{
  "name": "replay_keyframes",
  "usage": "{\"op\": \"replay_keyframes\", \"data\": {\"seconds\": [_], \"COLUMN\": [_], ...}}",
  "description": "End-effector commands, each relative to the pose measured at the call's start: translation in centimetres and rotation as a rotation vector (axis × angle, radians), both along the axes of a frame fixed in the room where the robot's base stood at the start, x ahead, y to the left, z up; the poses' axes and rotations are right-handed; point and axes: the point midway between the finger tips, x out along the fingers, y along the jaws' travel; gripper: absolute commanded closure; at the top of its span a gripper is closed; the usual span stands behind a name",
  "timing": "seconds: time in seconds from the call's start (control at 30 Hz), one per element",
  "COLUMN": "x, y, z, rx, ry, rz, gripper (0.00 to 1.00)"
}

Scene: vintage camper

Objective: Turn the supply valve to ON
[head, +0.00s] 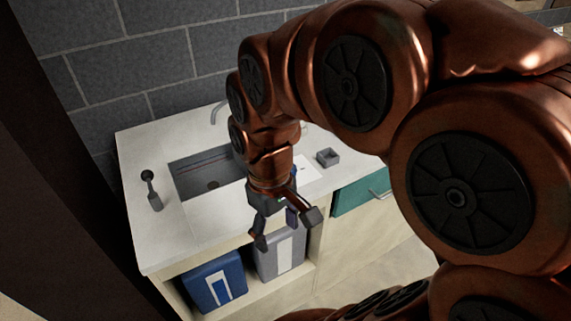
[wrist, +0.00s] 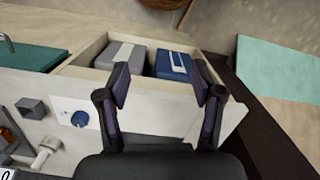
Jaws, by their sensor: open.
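A blue knob (wrist: 79,119) on a white plate (wrist: 66,108) on the counter looks like the supply valve. In the head view only a bit of blue (head: 294,171) shows beside my wrist, next to the white plate (head: 308,173). I cannot read its markings or setting. My gripper (head: 286,230) is open and empty, pointing down by the counter's front edge. In the wrist view my gripper (wrist: 163,80) has its two fingers spread apart, with the knob to their left, not between them.
The counter (head: 138,232) holds a sink (head: 200,180), a small grey box (head: 327,157) and a dark lever-like fitting (head: 151,192) at left. A blue container (head: 208,282) and a grey container (head: 278,262) stand in the open shelf below. A teal drawer (head: 358,193) is at right.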

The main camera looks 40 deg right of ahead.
Motion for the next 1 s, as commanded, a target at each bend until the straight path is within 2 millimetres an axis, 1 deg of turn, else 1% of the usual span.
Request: {"op": "replay_keyframes", "data": {"seconds": [0.03, 0.1, 0.17, 0.2, 0.27, 0.3, 0.37, 0.5, 0.6, 0.7, 0.8, 0.9, 1.0], "x": [1.8, 4.2, 6.2, 7.5, 9.4, 10.7, 12.5, 16.4, 18.7, 20.4, 21.4, 22.0, 22.2], "y": [-0.7, -1.8, -2.7, -3.5, -4.7, -5.5, -6.9, -10.4, -13.1, -15.3, -17.0, -17.9, -18.4], "z": [-0.3, -0.1, -0.2, -0.1, -0.3, -0.4, -0.6, -1.4, -1.9, -2.4, -2.9, -3.1, -3.3], "rx": [0.004, 0.007, 0.010, 0.009, 0.010, 0.010, 0.009, 0.003, -0.006, -0.016, -0.021, -0.025, -0.028], "ry": [-0.004, -0.021, -0.029, -0.041, -0.048, -0.059, -0.068, -0.090, -0.104, -0.116, -0.118, -0.123, -0.124], "rz": [0.024, 0.063, 0.095, 0.117, 0.148, 0.167, 0.196, 0.257, 0.292, 0.321, 0.341, 0.353, 0.357], "gripper": [0.33, 0.33, 0.33, 0.33, 0.33, 0.33, 0.33, 0.33, 0.33, 0.33, 0.33, 0.33, 0.33]}}
